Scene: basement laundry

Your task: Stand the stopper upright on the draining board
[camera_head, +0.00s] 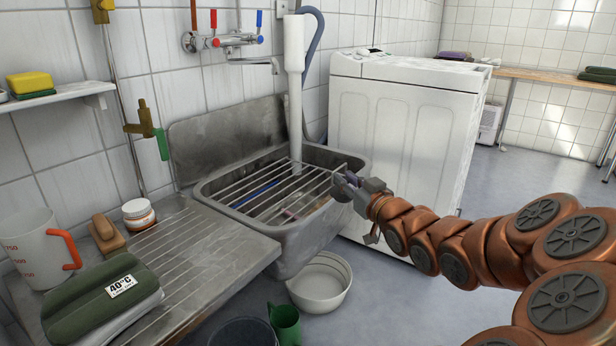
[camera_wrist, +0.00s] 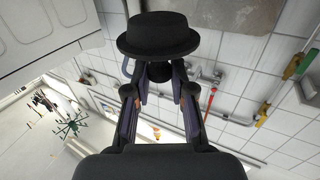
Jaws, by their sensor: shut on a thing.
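The stopper (camera_wrist: 158,38) is black, with a wide round flange and a narrower body, and shows close up in the wrist view. My gripper (camera_wrist: 160,80) is shut on a dark knob on the stopper's underside in that picture. The grooved metal draining board (camera_head: 215,243) is left of the sink, apart from my gripper.
A washing machine (camera_head: 400,140) stands right.

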